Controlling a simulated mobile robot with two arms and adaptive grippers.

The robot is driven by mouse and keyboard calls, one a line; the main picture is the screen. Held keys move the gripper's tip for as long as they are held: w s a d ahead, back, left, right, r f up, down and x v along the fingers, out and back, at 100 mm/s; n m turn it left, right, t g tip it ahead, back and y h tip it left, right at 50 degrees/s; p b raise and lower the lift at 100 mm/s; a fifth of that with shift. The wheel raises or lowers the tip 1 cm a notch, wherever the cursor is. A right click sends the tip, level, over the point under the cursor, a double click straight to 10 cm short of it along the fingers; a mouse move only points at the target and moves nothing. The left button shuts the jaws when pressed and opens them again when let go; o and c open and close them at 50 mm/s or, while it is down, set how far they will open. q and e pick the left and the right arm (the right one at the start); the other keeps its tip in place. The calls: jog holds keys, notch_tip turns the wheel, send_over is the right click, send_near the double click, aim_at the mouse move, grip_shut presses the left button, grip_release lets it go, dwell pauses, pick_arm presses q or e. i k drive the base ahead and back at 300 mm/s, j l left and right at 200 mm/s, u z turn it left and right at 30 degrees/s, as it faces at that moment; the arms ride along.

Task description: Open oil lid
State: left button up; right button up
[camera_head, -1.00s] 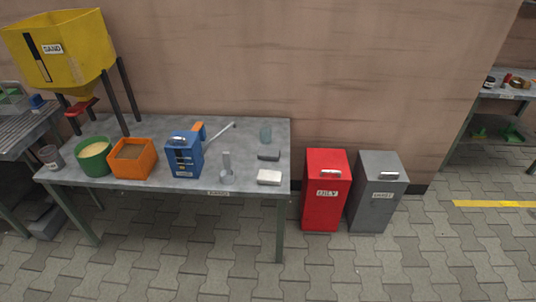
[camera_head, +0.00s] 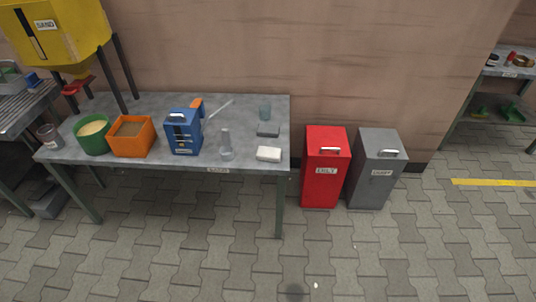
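A red bin (camera_head: 325,180) with a white label and a handle on its closed lid (camera_head: 328,143) stands on the floor right of the table; the label looks like "OILY" but is small. A grey bin (camera_head: 372,185) with its own label and a handle on its closed lid (camera_head: 381,144) stands beside it on the right. Neither of my grippers shows in the head view, so their state is hidden.
A grey table (camera_head: 190,168) holds a green bucket (camera_head: 92,136), an orange box (camera_head: 131,138), a blue device (camera_head: 183,133) and a white block (camera_head: 268,153). A yellow sand hopper (camera_head: 60,32) stands at the left. The paved floor in front is clear.

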aim_at(323, 141)
jog(key=i+l, duration=0.4)
jog(key=l, duration=0.15)
jog(key=i+l, duration=0.45)
jog(key=l+u, duration=0.05)
jog(key=l, duration=0.05)
